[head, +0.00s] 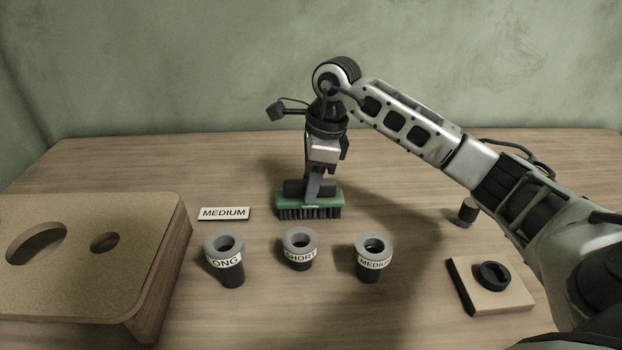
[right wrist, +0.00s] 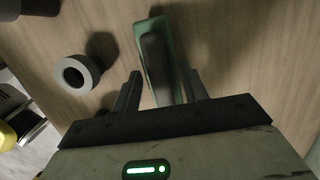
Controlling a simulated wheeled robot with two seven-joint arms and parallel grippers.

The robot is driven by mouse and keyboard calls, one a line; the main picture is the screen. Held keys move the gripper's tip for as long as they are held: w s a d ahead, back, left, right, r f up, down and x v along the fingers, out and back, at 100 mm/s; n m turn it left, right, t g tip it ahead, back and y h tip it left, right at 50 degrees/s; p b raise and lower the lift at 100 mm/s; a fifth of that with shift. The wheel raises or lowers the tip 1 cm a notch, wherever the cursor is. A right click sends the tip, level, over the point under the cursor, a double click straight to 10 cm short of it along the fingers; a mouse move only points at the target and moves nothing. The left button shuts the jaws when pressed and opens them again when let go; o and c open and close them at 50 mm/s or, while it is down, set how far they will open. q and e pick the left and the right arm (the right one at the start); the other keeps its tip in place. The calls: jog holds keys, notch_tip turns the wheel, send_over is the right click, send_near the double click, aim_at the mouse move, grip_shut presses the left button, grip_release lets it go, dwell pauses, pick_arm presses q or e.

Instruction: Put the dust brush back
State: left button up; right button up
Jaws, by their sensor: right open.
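The dust brush (head: 309,207) has a green body, dark bristles facing down and a dark grip on top. It stands on the table behind the row of labelled cylinders. My right gripper (head: 310,188) points down at the brush from above, its fingers at the grip. In the right wrist view the brush (right wrist: 158,55) lies between the two open fingers of the right gripper (right wrist: 160,90), with a gap visible on the left side. The bristles are hidden there. My left gripper is not in view.
Cylinders labelled LONG (head: 225,262), SHORT (head: 299,250) and MEDIUM (head: 373,260) stand in front of the brush. A MEDIUM card (head: 224,213) lies to its left. A board with holes (head: 90,260) is at left. A block with a black ring (head: 510,296) and a small dark cylinder (head: 467,212) are at right.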

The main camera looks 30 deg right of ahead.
jog(key=v, duration=1.2)
